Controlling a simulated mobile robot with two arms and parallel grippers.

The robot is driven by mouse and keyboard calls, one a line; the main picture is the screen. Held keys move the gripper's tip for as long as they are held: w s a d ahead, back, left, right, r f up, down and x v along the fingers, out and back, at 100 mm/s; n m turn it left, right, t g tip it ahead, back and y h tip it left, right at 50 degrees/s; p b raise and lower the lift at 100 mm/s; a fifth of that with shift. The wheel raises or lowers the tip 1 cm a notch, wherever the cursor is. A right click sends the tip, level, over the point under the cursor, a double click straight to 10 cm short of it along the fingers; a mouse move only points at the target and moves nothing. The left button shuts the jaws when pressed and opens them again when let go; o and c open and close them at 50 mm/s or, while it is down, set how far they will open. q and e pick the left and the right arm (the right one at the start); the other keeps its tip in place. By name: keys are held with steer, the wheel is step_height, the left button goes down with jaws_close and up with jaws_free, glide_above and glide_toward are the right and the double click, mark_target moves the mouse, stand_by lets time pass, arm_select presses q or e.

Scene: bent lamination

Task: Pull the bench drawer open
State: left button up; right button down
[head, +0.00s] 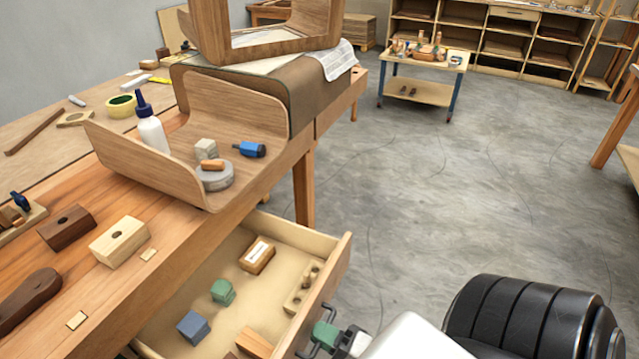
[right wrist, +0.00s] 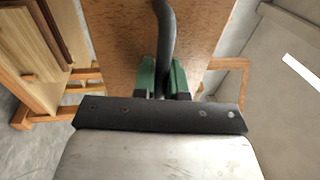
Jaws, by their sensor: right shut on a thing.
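The bench drawer (head: 335,268) stands pulled out from under the wooden workbench (head: 190,235), with its inside open to view. My right gripper (head: 326,336) is at the drawer's front, at the bottom of the head view. It is shut on the dark drawer handle (head: 303,353). In the right wrist view, the green finger pads of the right gripper (right wrist: 163,78) sit on both sides of the dark handle bar (right wrist: 166,35). My left gripper is not in view.
The drawer holds a green block (head: 222,292), a blue block (head: 194,327) and several wooden pieces. A curved wooden tray (head: 120,155) on the bench carries a glue bottle (head: 151,130).

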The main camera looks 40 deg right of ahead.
steer(key=c, duration=1.2)
jaws_free()
steer(key=b+v, duration=0.1)
steer(key=v, duration=0.9)
steer(key=shift+s+d, duration=0.15)
steer(key=shift+s, duration=0.25)
steer(key=shift+f, duration=0.1)
